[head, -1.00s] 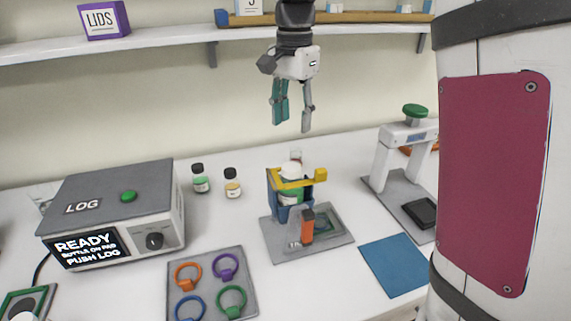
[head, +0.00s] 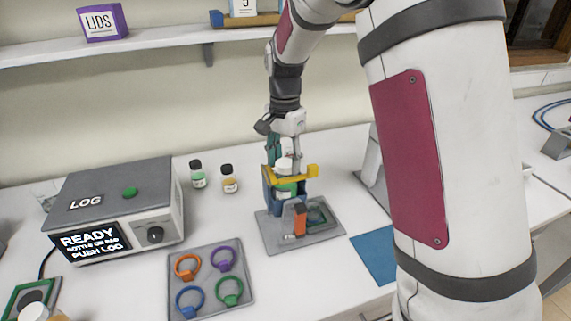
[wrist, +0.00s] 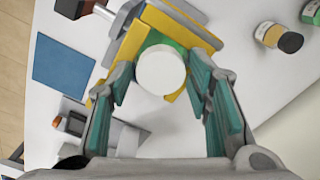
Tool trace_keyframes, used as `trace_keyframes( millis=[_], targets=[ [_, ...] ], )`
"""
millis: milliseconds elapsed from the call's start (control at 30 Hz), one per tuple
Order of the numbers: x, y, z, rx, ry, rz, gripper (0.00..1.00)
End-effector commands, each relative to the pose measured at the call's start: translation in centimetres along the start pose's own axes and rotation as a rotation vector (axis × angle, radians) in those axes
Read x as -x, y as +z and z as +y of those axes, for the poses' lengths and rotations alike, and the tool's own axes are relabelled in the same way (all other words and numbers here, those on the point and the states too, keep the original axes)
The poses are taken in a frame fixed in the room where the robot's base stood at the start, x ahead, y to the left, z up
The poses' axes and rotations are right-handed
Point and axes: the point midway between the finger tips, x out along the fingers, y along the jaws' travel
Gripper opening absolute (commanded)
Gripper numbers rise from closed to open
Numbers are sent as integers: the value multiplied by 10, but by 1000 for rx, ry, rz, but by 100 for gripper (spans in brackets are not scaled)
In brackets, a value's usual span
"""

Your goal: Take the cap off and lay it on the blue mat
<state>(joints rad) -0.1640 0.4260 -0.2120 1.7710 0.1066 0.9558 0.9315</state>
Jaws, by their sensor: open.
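A white round cap (wrist: 160,69) sits on top of a bottle with a green label (head: 286,186). The bottle stands upright in a blue holder (head: 268,193) with a yellow clamp (head: 302,171) across it. My gripper (head: 283,155) points down over the bottle. In the wrist view its teal-padded fingers are open, one on each side of the cap; I cannot tell whether they touch it. The fingers partly hide the cap in the head view. The blue mat (head: 374,256) lies bare to the right of the holder, partly hidden by my arm; it also shows in the wrist view (wrist: 63,65).
Two dark-capped bottles (head: 198,175) (head: 229,180) stand left of the holder. A grey tray with coloured rings (head: 211,285) lies in front. The LOG box (head: 112,210) is at left. A white stand (head: 371,169) is at right, partly hidden by my arm.

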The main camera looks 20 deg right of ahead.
Motion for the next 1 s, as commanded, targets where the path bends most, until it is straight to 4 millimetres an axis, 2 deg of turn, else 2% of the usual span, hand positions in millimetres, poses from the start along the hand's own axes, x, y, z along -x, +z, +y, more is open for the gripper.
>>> trace_keyframes(
  millis=[167, 267, 300, 733, 1000],
  targets=[
    [0, 0, 0, 0, 0, 0, 46],
    [0, 0, 0, 0, 0, 0, 28],
    [0, 0, 0, 0, 0, 0, 26],
    [3, 0, -1, 0, -2, 1, 26],
    [27, -1, -2, 0, -4, 2, 26]
  ],
)
